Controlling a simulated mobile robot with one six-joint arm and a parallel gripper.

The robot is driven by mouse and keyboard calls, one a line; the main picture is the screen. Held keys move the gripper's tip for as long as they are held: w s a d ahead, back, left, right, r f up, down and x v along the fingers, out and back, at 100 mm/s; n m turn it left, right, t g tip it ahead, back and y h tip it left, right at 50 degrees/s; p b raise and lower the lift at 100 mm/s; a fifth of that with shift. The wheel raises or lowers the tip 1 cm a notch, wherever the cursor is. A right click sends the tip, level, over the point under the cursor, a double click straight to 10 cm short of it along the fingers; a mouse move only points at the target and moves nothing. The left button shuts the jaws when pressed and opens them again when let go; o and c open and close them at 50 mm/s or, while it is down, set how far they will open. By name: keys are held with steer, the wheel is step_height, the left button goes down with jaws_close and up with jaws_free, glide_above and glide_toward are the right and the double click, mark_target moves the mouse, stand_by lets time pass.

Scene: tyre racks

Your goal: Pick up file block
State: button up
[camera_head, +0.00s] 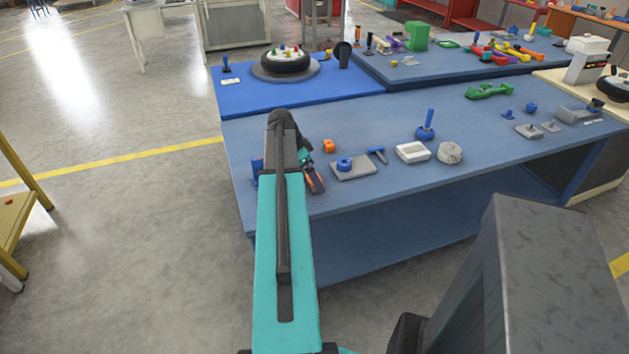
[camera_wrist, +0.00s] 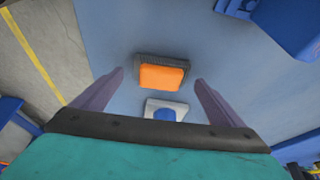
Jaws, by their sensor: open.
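The file block (camera_wrist: 162,74), an orange block with a dark grey ribbed border, lies on the blue surface in the wrist view. It sits ahead of my gripper (camera_wrist: 158,82), in the gap between the two spread fingers. The fingers are apart and neither visibly touches it. In the head view my arm reaches to the near left part of the blue table, and my gripper (camera_head: 312,180) is partly hidden by the arm. A small orange block (camera_head: 329,146) shows just right of the arm; I cannot tell for sure that it is the same one.
A grey plate with a blue ring (camera_head: 352,167) lies right of the gripper. A white box (camera_head: 412,152) and a grey round piece (camera_head: 450,152) are farther right. A blue upright-handled tool (camera_head: 426,125) stands behind them. The blue table's (camera_head: 270,210) left edge is close.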

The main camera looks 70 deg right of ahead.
steer(key=shift+s+d+f, duration=0.1)
steer(key=shift+f, duration=0.1)
stand_by(0.5)
steer(key=c, duration=1.2)
steer(key=shift+r, duration=0.15)
steer(key=shift+r+b, duration=0.85)
steer(key=shift+r, duration=4.05)
steer(key=shift+o, duration=1.2)
steer(key=shift+c, duration=0.3)
steer(key=shift+w, duration=0.2)
